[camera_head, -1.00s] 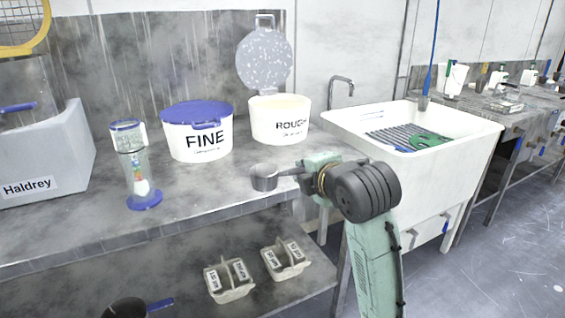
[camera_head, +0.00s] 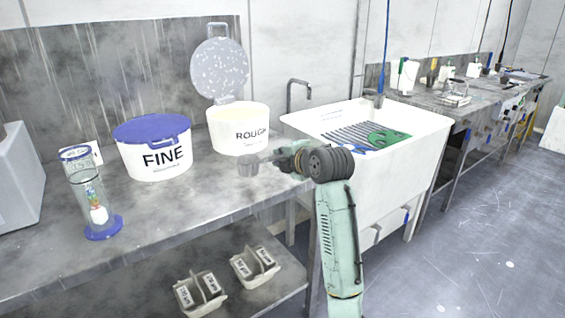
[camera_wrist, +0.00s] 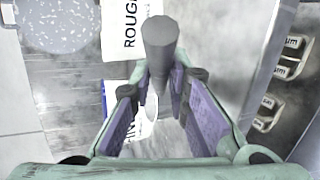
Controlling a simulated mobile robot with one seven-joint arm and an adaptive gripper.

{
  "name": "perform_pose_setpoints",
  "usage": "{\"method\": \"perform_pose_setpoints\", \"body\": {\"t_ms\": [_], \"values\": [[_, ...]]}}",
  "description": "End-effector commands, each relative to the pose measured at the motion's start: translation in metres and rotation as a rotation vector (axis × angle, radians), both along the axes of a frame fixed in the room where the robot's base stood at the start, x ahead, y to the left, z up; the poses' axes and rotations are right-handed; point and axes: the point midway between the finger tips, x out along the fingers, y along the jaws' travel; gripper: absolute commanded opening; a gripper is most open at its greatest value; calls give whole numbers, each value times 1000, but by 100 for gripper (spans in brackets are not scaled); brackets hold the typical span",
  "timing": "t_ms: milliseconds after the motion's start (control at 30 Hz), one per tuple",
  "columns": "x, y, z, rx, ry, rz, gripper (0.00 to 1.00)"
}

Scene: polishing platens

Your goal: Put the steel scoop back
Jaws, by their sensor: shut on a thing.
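The steel scoop (camera_head: 248,165) is a small grey cup on a handle, held level above the bench front. My gripper (camera_head: 280,160) is shut on its handle, with the cup pointing left in the head view. In the wrist view the scoop (camera_wrist: 160,42) sticks out beyond my gripper (camera_wrist: 161,85), its handle between the purple-padded fingers. The white ROUGH tub (camera_head: 238,134) stands just behind the scoop, its speckled lid (camera_head: 219,68) raised open and pale contents showing. The white FINE tub (camera_head: 158,160) to its left has a blue lid, shut.
A glass cylinder with blue base (camera_head: 103,228) stands on the bench (camera_head: 185,205) at left. A white sink (camera_head: 385,165) with a grate and green item is right of my arm. Labelled caddies (camera_head: 200,292) sit on the lower shelf. The bench front is mostly clear.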

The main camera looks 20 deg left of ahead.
Motion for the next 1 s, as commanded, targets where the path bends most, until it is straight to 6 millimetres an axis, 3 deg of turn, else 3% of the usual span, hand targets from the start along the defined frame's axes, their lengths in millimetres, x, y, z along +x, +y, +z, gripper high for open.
{"method": "perform_pose_setpoints", "body": {"t_ms": [133,400,733,767,1000], "values": [[13,1,1,1,1,1,0],[12,1,-34,2,-1,1,0],[12,0,-39,1,-2,1,0],[12,1,-38,0,-1,1,17],[12,1,-38,0,-1,1,33]]}}
